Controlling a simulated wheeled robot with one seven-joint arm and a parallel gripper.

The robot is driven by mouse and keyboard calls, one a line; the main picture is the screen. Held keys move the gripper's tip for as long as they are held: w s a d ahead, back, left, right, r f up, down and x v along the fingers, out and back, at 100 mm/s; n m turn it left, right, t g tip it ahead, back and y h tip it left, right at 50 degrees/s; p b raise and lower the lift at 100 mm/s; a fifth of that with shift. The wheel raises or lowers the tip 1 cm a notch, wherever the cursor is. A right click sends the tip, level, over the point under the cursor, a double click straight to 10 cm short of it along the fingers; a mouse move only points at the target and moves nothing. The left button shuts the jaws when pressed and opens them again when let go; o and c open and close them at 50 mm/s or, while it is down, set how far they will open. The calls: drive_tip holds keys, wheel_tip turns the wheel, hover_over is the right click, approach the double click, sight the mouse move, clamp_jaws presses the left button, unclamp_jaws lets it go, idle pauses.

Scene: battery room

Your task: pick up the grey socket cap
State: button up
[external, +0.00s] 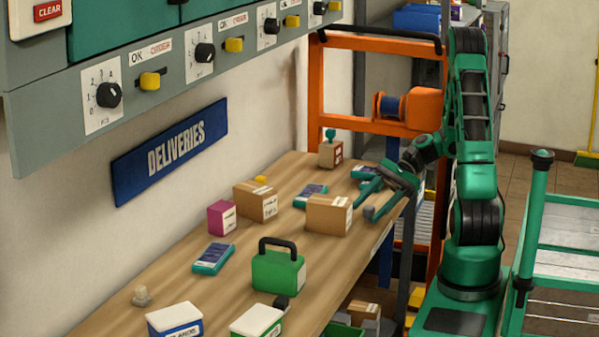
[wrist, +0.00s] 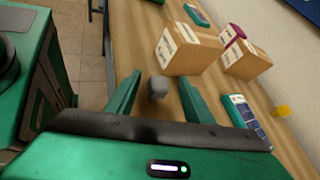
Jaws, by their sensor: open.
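A small grey piece, which looks like the grey socket cap (wrist: 157,87), stands on the wooden table in the wrist view. It lies between the two green fingers of my gripper (wrist: 160,78), near their tips, with a gap to each finger. My gripper is open and empty. In the external view my gripper (external: 366,203) is low over the table's right edge, beside a cardboard box (external: 326,216). The cap cannot be made out there; the box or the fingers seem to hide it.
The cardboard box also stands just ahead of the fingers in the wrist view (wrist: 185,50). A second box (external: 256,203), a magenta box (external: 221,218) and a blue-green device (external: 311,195) are near. A green case (external: 278,271) and a pale knob (external: 142,295) stand further along the table.

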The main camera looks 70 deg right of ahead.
drive_tip(key=shift+w+a+f, duration=0.2)
drive_tip(key=shift+a+f, duration=0.05)
drive_tip(key=shift+a, duration=0.15)
drive_tip(key=c, duration=1.2)
drive_tip(key=shift+o, duration=0.2)
